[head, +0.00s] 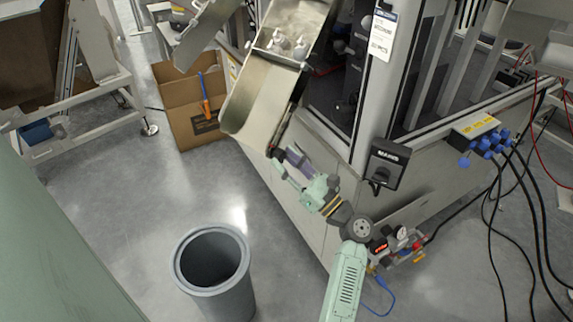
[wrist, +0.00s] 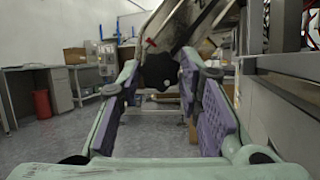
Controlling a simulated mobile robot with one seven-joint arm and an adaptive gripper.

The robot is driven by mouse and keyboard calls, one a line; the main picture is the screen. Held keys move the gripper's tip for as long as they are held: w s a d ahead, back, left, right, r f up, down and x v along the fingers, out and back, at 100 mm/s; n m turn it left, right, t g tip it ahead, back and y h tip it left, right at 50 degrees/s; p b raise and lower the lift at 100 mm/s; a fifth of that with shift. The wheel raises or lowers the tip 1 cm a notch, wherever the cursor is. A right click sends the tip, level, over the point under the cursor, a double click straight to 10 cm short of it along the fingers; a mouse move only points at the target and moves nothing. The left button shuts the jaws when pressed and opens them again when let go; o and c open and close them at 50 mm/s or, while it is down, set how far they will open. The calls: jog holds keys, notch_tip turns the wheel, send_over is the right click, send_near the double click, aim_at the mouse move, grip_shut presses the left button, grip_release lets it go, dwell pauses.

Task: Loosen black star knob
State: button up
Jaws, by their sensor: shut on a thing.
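The black star knob (wrist: 160,72) shows in the wrist view, dark and lobed, beneath the metal chute. My gripper (wrist: 161,80) has its purple-padded fingers on either side of it and is shut on it. In the head view my gripper (head: 283,158) reaches the lower right edge of the metal chute (head: 262,98). There the knob is mostly hidden by the fingers and the chute edge.
A grey bin (head: 212,268) stands on the floor in front. A cardboard box (head: 187,112) with an orange-handled tool stands left of the chute. The machine cabinet (head: 310,205) rises close to my arm. Cables hang at the right. Floor between bin and box is clear.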

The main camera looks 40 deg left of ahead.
jog(key=n, duration=0.1)
jog(key=n+g+b, duration=0.2)
jog(key=shift+w+f+n, duration=0.15)
jog(key=shift+f+n, duration=0.1)
jog(key=shift+n, duration=0.05)
jog(key=shift+r+n+g, duration=0.25)
jog(key=shift+n+g, duration=0.35)
jog(key=shift+n, duration=0.3)
jog(key=o, duration=1.2)
jog(key=shift+d, duration=0.1)
jog(key=v, duration=1.2)
